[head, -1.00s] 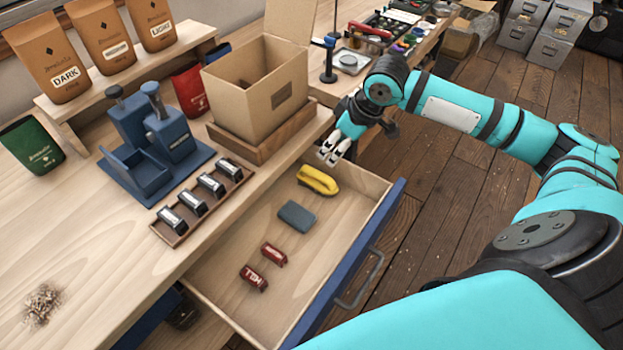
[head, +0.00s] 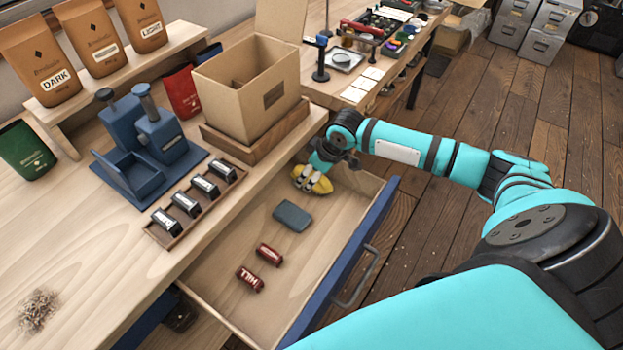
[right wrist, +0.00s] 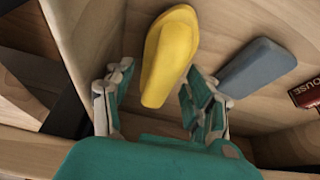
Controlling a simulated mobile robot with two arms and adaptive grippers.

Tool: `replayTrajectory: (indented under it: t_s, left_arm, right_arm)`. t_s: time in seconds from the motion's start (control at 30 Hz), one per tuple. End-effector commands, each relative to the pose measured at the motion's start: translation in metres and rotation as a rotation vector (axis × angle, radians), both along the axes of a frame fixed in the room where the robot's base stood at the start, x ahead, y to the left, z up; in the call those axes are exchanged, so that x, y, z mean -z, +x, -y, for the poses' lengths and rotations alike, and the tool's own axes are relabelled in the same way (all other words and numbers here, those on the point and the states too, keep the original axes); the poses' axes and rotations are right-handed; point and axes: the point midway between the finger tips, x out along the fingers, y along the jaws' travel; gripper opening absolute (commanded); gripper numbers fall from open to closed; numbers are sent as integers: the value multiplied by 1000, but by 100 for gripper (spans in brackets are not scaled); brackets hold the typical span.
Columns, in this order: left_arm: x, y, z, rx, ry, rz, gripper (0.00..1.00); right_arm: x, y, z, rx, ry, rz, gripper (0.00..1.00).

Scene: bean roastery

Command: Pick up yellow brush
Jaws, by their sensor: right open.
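The yellow brush (head: 319,185) lies in the open drawer (head: 225,285), near its far end. My right gripper (head: 307,178) is at the brush and partly covers it in the head view. In the right wrist view the brush (right wrist: 169,58) extends between the two open fingers of the gripper (right wrist: 152,105), with a gap visible on the left side. I cannot tell whether the right finger touches it. My left gripper is not in view.
A blue-grey block (head: 292,216) lies beside the brush, also in the right wrist view (right wrist: 257,68). Two red labelled pieces (head: 269,254) lie nearer in the drawer. A cardboard box (head: 245,95) in a wooden tray stands on the counter beside the drawer.

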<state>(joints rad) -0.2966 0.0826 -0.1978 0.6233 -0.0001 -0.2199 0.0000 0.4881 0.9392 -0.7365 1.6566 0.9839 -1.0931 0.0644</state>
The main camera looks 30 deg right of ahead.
Motion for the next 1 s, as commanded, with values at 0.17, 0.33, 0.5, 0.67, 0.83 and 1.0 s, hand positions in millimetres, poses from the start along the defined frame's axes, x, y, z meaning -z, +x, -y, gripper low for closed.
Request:
replayTrajectory:
  t_s: [0.17,0.33,0.5,0.67,0.83,1.0]
  left_arm:
    - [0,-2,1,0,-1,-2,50]
    - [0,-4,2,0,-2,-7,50]
    - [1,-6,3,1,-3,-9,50]
    - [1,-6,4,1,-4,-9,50]
    - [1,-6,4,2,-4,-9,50]
    - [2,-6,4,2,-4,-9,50]
  right_arm:
    - [1,1,0,-1,-1,1,55]
    - [1,1,0,-1,0,1,41]
    - [1,1,0,-1,-1,1,19]
    - [0,1,0,-1,0,2,6]
    - [0,1,0,-1,0,2,6]
    - [-8,2,0,0,0,3,6]
